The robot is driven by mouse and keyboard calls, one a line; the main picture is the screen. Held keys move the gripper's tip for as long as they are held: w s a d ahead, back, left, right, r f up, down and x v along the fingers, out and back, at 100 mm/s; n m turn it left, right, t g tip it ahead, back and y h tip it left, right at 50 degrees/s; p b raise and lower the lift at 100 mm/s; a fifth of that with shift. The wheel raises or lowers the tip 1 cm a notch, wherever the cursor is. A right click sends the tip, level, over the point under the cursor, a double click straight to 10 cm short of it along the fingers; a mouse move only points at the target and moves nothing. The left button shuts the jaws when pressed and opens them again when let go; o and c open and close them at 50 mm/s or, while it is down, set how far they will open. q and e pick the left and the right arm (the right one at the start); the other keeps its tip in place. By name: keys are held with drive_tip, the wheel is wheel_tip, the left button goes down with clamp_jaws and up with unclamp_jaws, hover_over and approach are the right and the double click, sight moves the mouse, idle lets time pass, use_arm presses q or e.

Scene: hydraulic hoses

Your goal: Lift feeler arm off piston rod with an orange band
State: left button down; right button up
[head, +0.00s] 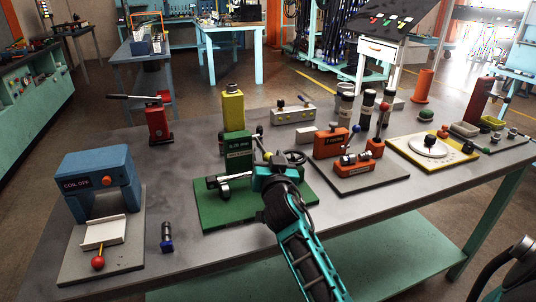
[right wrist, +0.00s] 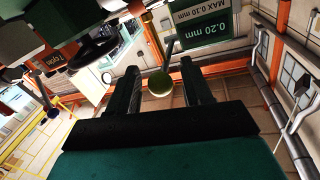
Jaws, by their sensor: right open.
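A green gauge stand (head: 238,145) with a "0.20 mm" label stands on a green base plate (head: 212,216). The label panel (right wrist: 208,30) also shows in the right wrist view. My right gripper (head: 272,167) is at the front of this stand, over the plate. In the right wrist view its fingers are open (right wrist: 160,68), with a yellowish ball knob (right wrist: 160,84) between them, not visibly gripped. A silver and black part (head: 222,183) lies left of the gripper. I cannot make out the orange band or clearly tell the feeler arm.
A blue "COIL OFF" press (head: 95,172) stands at left, with a small dark-blue cylinder (head: 167,238) near it. An orange pump unit (head: 331,142) is close on the right, and a yellow dial plate (head: 462,157) farther right. Bare grey tabletop (head: 330,220) lies in front.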

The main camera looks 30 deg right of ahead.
drive_tip(key=shift+c, duration=0.4)
clamp_jaws()
idle(0.4)
